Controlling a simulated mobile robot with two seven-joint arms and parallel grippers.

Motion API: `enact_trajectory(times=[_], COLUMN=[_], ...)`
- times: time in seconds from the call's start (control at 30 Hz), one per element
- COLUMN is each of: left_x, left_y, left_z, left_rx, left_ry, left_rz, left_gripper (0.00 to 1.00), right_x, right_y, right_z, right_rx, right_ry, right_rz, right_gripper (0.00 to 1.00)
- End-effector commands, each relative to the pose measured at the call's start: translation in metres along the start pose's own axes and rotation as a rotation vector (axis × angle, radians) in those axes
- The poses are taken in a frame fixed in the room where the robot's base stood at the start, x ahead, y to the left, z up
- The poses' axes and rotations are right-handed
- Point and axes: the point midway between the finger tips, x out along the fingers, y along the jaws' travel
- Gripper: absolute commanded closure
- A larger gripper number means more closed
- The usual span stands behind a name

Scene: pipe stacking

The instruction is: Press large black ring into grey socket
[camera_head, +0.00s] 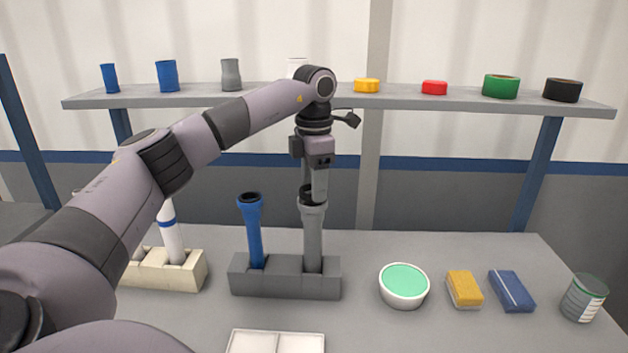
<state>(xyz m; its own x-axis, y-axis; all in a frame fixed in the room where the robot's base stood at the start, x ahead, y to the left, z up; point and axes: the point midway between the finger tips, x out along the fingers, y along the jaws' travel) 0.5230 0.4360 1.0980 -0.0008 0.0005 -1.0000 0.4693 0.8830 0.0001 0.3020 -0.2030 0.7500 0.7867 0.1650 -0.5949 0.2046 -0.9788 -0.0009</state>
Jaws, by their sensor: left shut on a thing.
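A grey pipe (313,240) stands upright in the dark grey holder block (285,284), with its wider socket end up. A black ring (306,191) shows at the mouth of this socket; how deep it sits cannot be told. My left gripper (317,194) points down over the socket, shut on the black ring, with its fingers hiding part of the ring and rim. A blue pipe (254,236) stands slightly tilted in the same block, to the left, with a dark ring at its mouth. My right gripper is not in view.
The shelf (400,97) behind carries short pipe pieces and rolls of tape. A cream block (188,277) with white pipes stands left. A green-topped tub (404,285), yellow sponge (464,288), blue sponge (511,290) and can (584,297) stand right. A white tray (276,341) lies in front.

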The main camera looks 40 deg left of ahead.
Motion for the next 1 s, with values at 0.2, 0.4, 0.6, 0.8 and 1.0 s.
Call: enact_trajectory(times=[0.2,0.4,0.6,0.8,1.0], left_x=[-0.0002,-0.0009,-0.0003,0.0005,0.0012], left_y=[0.0,0.0,-0.0001,0.0,0.0], left_z=[0.0,0.0,0.0003,0.0003,0.0001], left_rx=[0.0,0.0,0.0,0.0,0.0], left_ry=[0.0,0.0,-0.001,-0.001,0.0], left_rz=[0.0,0.0,0.0,0.0,0.0], left_gripper=[0.76,0.76,0.76,0.76,0.76], right_x=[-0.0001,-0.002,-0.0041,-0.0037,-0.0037], right_y=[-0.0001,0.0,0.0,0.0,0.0], right_z=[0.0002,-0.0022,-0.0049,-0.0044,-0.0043], right_rx=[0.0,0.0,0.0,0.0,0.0], right_ry=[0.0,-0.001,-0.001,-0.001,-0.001], right_rz=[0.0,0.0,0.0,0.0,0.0], right_gripper=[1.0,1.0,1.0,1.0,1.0])
